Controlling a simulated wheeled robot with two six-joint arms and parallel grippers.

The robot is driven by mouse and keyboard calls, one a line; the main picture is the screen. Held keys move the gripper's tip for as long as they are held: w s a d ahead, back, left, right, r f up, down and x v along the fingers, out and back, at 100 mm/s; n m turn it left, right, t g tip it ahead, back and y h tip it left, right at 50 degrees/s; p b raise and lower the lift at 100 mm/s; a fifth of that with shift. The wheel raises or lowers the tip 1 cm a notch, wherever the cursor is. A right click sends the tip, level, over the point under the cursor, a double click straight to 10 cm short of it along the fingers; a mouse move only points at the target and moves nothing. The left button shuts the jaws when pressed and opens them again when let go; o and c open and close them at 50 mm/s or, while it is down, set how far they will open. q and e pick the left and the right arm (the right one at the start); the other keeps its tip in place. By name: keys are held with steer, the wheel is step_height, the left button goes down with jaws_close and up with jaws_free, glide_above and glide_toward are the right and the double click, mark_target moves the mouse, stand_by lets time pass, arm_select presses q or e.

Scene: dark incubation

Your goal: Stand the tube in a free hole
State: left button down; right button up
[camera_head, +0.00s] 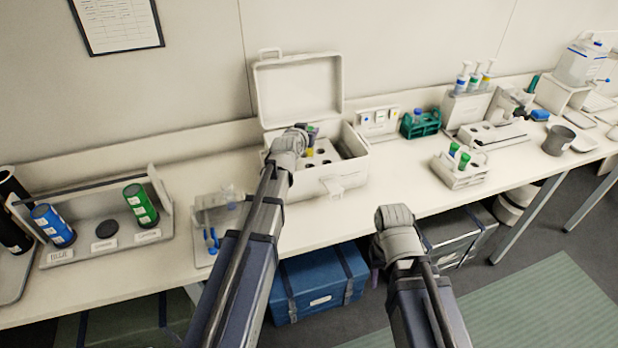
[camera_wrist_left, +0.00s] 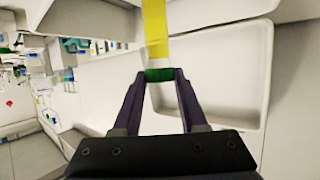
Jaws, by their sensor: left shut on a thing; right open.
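My left gripper (camera_head: 312,131) is shut on a tube and holds it over the open white case (camera_head: 346,183). In the left wrist view the purple fingers of the left gripper (camera_wrist_left: 160,78) close on the tube's green band, with the yellow part of the tube (camera_wrist_left: 155,30) beyond them. In the head view a bit of the yellow tube (camera_head: 309,153) shows below the fingers, above a pale block with several dark holes (camera_head: 322,156) inside the case. The tube's lower end is not clear. My right gripper (camera_head: 375,278) is open, low in front of the bench, mostly hidden by its wrist.
The case's raised lid (camera_head: 298,90) stands behind the left gripper. A white rack with green-capped tubes (camera_head: 462,180) and a teal rack (camera_head: 428,128) stand to the right. Bench between case and white rack is clear.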

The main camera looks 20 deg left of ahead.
mark_target(308, 155)
arm_select(q)
steer(key=shift+f+b, duration=4.95)
steer(key=shift+f, duration=0.05)
steer(key=shift+f, duration=0.15)
steer(key=shift+c, duration=2.2)
jaws_free()
steer(key=shift+s+r, duration=0.1)
steer(key=shift+r, duration=0.2)
steer(key=p+v, duration=0.4)
steer(key=v, duration=0.7)
steer(key=shift+s+p, duration=0.3)
steer(key=shift+s, duration=0.05)
steer(key=shift+r, duration=0.1)
